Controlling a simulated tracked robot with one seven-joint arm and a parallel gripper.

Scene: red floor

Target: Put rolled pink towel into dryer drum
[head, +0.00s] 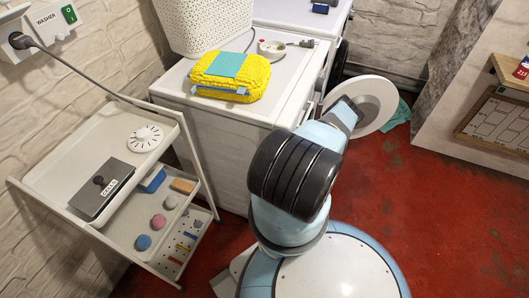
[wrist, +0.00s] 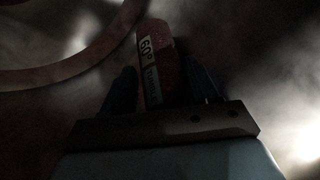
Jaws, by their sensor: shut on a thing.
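In the dark wrist view, my gripper (wrist: 158,76) is shut on the rolled pink towel (wrist: 170,68), which looks dull red in the low light. The towel stands out between the two dark fingers, and a white label on its side reads "60°" and "TUMBLE". A pale curved rim (wrist: 75,68) shows at the upper left, apart from the towel. I cannot tell for sure if it is the drum opening. In the head view, my arm hides the gripper and towel near the front of a white machine (head: 222,150). A round white door-like disc (head: 378,92) shows beside the arm.
A white trolley (head: 60,170) stands left. A green cloth (head: 399,115) lies on the red floor, open at right.

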